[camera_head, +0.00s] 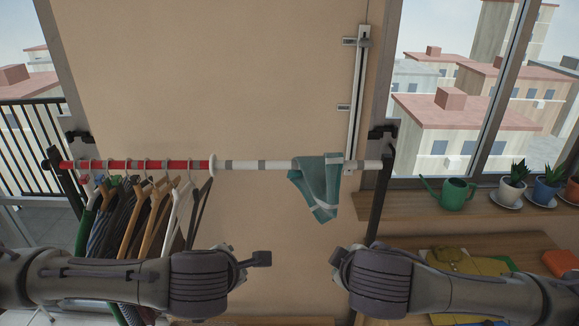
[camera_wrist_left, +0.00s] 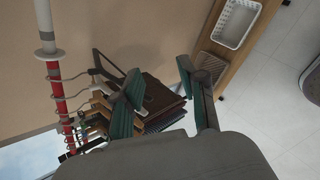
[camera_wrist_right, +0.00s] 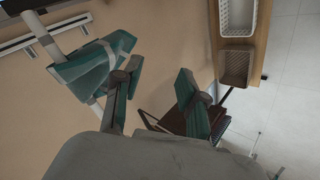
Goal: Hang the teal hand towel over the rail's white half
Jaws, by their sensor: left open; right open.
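The teal hand towel (camera_head: 317,186) with pale stripes hangs draped and bunched over the white half (camera_head: 265,165) of the rail, towards its right end. The towel also shows on the rail in the right wrist view (camera_wrist_right: 88,70). My left gripper (camera_head: 248,260) is open and empty, below the rail and left of the towel. My right gripper (camera_head: 340,260) is open and empty, below the towel and apart from it. The fingers of both grippers have teal pads in the wrist views.
Several garments on hangers (camera_head: 140,215) fill the red half (camera_head: 130,164) of the rail. A windowsill with a green watering can (camera_head: 450,193) and potted plants is at right. Folded clothes (camera_head: 465,262) lie on a wooden surface below it. Baskets (camera_wrist_left: 236,24) show in the wrist views.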

